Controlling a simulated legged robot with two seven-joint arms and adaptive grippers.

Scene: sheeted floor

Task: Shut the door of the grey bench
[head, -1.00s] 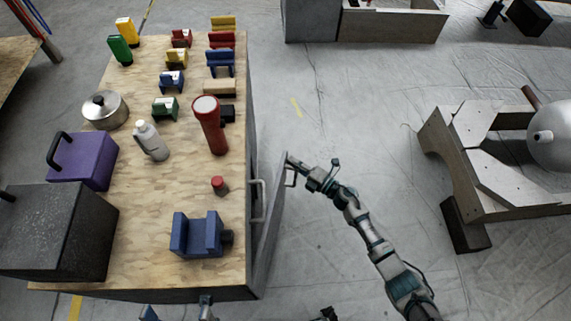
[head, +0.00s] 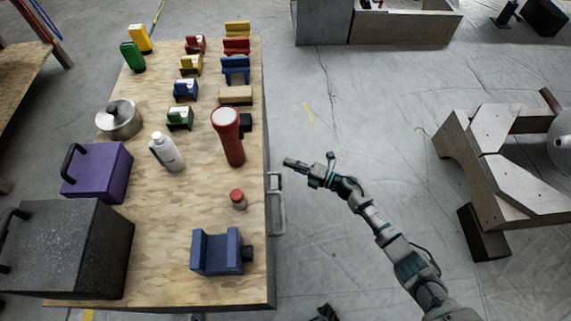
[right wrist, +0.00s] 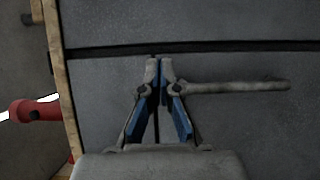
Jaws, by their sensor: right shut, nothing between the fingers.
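The grey bench (head: 190,205) has a plywood top and stands at the left in the head view. Its door is no longer swung out; in the head view only metal handles (head: 279,213) show along its right side. In the right wrist view, the grey door face (right wrist: 240,130) looks flush, with a dark seam between panels and a bar handle (right wrist: 240,86). My right gripper (head: 288,162) is shut and empty beside the handles; in the wrist view its fingertips (right wrist: 160,65) are in front of the seam, left of the bar handle. Contact cannot be told. My left gripper is out of view.
On the bench top are a red flashlight (head: 228,135), a blue vise-like block (head: 215,252), a purple box (head: 97,172), a pot (head: 119,120) and several coloured blocks. A wooden stand (head: 470,170) is at the right.

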